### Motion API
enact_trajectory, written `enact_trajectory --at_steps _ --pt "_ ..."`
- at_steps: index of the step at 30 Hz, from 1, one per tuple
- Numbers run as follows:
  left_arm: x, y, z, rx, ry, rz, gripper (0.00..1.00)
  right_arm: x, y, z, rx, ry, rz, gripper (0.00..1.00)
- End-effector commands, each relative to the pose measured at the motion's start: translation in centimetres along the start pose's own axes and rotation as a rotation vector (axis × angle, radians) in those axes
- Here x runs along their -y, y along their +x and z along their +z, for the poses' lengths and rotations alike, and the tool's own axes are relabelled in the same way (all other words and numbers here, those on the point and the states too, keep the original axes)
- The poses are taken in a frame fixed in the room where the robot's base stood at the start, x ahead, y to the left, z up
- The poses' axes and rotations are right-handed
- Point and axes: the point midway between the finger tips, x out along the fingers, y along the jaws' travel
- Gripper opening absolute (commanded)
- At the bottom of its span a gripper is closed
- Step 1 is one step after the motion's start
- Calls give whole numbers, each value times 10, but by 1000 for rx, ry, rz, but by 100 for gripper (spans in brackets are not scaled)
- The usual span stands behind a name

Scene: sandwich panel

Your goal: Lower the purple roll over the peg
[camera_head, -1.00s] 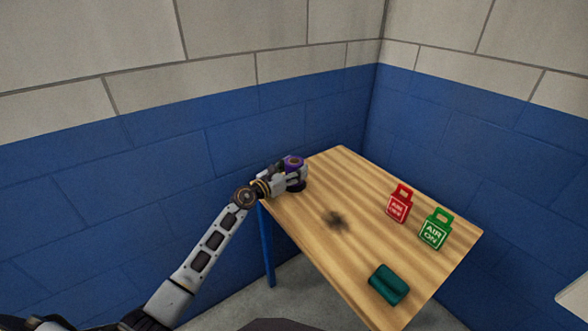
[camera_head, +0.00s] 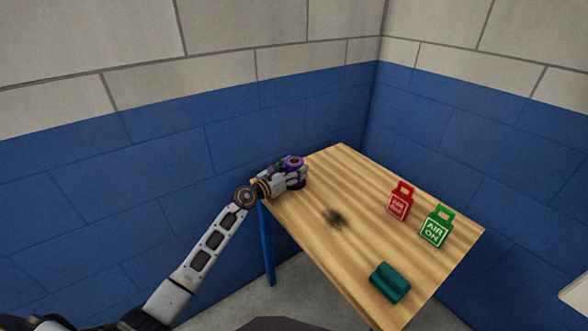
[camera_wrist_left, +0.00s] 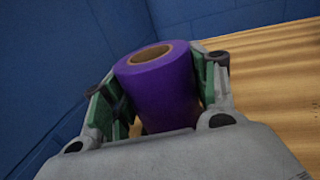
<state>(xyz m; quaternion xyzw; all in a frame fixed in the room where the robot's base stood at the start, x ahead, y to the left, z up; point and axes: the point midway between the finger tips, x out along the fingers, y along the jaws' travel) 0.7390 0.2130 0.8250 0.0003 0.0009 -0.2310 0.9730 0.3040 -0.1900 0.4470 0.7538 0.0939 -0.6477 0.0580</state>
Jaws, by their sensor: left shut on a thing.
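The purple roll (camera_head: 293,162) is a short cylinder with a tan core, held at the far left corner of the wooden table. In the left wrist view the roll (camera_wrist_left: 161,88) stands close to upright, leaning a little, between the two fingers. My left gripper (camera_head: 292,172) is shut on it, one finger on each side. Below the gripper a dark round shape (camera_head: 297,184) shows at the table; I cannot tell whether it is the peg's base. The peg itself is not visible in either view. My right gripper is not in view.
The wooden table (camera_head: 370,225) stands by blue walls. A red tag block (camera_head: 400,203) and a green "AIR ON" block (camera_head: 436,229) stand on its right side. A teal roll-like object (camera_head: 389,283) lies near the front edge. The middle is clear, with a dark smudge.

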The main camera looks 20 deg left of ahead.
Motion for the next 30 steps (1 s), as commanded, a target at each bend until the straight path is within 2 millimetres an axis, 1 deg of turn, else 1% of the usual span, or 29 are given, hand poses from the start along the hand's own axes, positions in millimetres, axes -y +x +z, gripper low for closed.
enact_trajectory --at_steps 16,17,22,30 --pt "0 0 -1 1 0 0 31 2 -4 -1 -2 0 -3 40" --pt "0 0 -1 1 0 0 61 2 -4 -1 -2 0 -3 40" --pt "0 0 -1 1 0 0 83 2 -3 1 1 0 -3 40" --pt "0 0 -2 -1 0 0 84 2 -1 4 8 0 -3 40"
